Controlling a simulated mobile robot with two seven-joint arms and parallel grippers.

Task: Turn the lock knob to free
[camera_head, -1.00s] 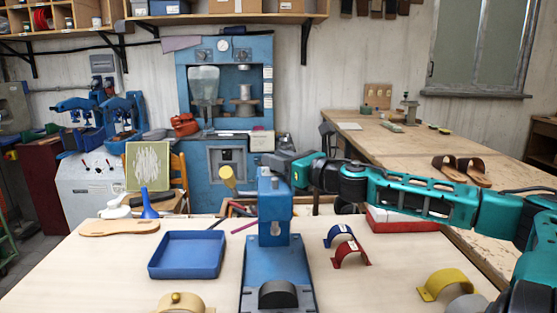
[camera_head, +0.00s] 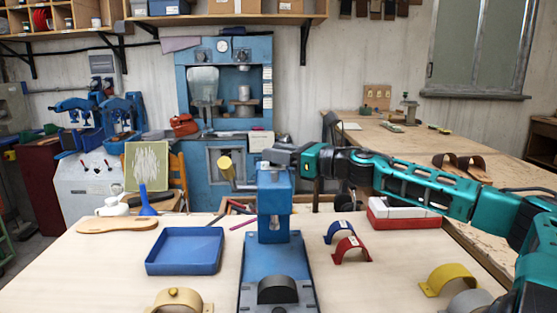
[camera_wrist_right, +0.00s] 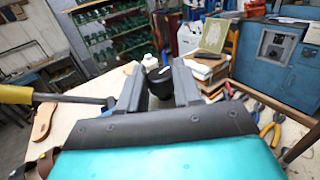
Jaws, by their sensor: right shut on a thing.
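A blue press (camera_head: 274,205) stands on the pale table, with a yellow-ended lever (camera_head: 226,168) on its left. The lever also shows at the left of the right wrist view (camera_wrist_right: 15,94). My right gripper (camera_head: 278,157) is at the top of the press, coming from the right. In the right wrist view, a dark round lock knob (camera_wrist_right: 170,78) with a small white mark lies between the two fingers of my right gripper (camera_wrist_right: 158,80), which is shut on it. In the head view the gripper hides the knob. My left gripper is not in view.
A blue tray (camera_head: 185,252) lies left of the press. Blue (camera_head: 339,232), red (camera_head: 351,250) and yellow (camera_head: 448,280) arched pieces lie to its right, with a red-and-white box (camera_head: 403,214) behind. Pliers (camera_wrist_right: 270,128) show in the right wrist view.

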